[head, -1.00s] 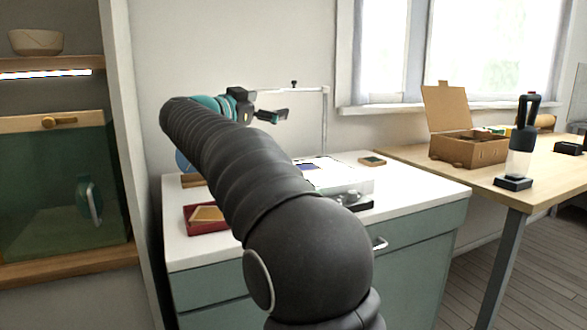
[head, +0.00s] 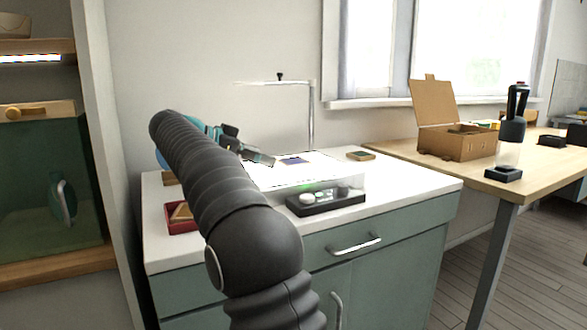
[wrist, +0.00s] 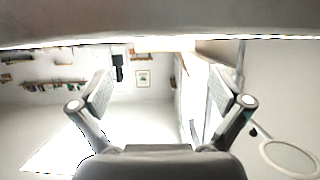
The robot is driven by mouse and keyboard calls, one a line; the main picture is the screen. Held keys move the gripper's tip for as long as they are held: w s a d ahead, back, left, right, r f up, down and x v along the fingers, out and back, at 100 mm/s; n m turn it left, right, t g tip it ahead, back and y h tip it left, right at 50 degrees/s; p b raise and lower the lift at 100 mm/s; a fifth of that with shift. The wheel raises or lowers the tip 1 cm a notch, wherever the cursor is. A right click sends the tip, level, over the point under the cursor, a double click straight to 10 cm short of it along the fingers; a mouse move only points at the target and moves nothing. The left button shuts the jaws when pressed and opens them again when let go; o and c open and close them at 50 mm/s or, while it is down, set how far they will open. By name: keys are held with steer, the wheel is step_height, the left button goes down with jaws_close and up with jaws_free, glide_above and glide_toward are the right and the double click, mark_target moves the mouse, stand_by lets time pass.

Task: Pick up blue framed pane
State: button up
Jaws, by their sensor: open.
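A small dark blue pane (head: 292,161) lies on the bright top of a white light box (head: 335,181) on the counter. It is too small to make out its frame. A small wooden-framed piece with a dark greenish middle (head: 361,156) lies on the counter behind the box. My gripper (head: 256,150) is above the left part of the light box, left of the blue pane and apart from it. In the wrist view my gripper (wrist: 165,92) is open, with nothing between its two fingers. I cannot identify the pane in that view.
A red tray (head: 180,226) sits at the counter's left, partly behind my arm. A black control unit (head: 326,201) stands before the light box. A thin metal stand (head: 311,115) rises behind it. A cardboard box (head: 457,143) stands on the wooden table (head: 420,158) to the right.

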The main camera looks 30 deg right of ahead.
mark_target(286, 162)
steer(key=shift+w+b+x, duration=0.15)
steer(key=shift+b+x, duration=0.3)
steer(key=shift+x, duration=0.9)
steer(key=shift+w+b+x, duration=0.2)
steer(key=shift+b+x, duration=0.25)
steer(key=shift+x, duration=0.9)
steer(key=shift+r, duration=0.15)
steer(key=shift+c, duration=0.3)
steer(key=c, duration=1.2)
steer(key=shift+r, duration=0.1)
